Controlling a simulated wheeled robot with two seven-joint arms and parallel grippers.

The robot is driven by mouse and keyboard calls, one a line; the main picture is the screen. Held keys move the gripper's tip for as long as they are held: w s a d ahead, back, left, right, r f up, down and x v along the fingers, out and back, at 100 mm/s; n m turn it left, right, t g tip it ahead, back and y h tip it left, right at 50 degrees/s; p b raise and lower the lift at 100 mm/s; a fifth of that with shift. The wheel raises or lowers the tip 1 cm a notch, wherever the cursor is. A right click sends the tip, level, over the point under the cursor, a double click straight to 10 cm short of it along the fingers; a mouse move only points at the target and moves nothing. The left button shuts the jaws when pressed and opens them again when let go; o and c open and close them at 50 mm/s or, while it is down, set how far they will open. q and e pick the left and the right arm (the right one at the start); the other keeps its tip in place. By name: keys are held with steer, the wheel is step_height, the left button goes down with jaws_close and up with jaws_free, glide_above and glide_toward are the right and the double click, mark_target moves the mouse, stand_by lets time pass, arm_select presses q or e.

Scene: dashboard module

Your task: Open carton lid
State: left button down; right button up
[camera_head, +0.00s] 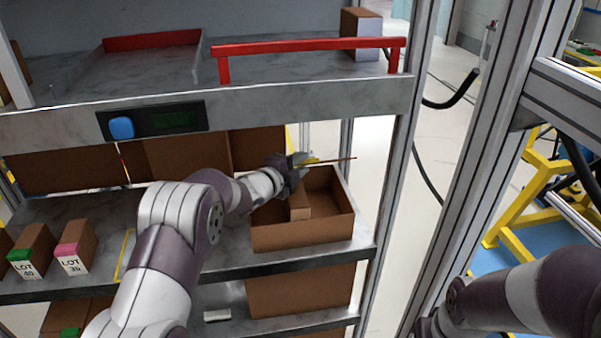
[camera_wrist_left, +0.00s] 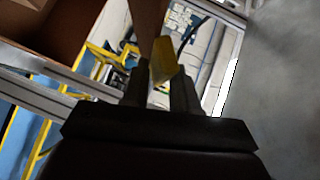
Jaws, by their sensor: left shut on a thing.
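The open brown carton (camera_head: 303,236) stands on the middle shelf at the right, with a smaller brown box (camera_head: 299,212) inside it. The carton lid (camera_head: 338,159) shows nearly edge-on as a thin brown strip above the carton. My left gripper (camera_head: 300,161) is above the carton's back left part, shut on the lid's yellow tab (camera_head: 308,161). In the left wrist view the yellow tab (camera_wrist_left: 163,58) sits between the two fingers (camera_wrist_left: 162,85), with brown lid board (camera_wrist_left: 148,20) beyond it. My right gripper is out of view; only my right arm shows at bottom right.
Small boxes with a green label (camera_head: 31,250) and a pink label (camera_head: 76,248) stand at the left of the shelf. The upper shelf's front edge (camera_head: 300,98) and red rail (camera_head: 310,46) lie above my left arm. A metal post (camera_head: 394,180) bounds the shelf at right.

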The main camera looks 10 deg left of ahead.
arm_select(q)
steer(key=shift+w+a+r, duration=0.1)
steer(key=shift+r, duration=0.05)
steer(key=c, duration=1.1)
jaws_free()
steer(key=shift+a, duration=0.15)
steer(key=shift+f, duration=0.2)
steer(key=b+v, duration=0.5)
steer(key=v, duration=0.7)
steer(key=shift+s+a+r, duration=0.1)
steer(key=shift+s+r, duration=0.05)
steer(key=shift+s, duration=0.15)
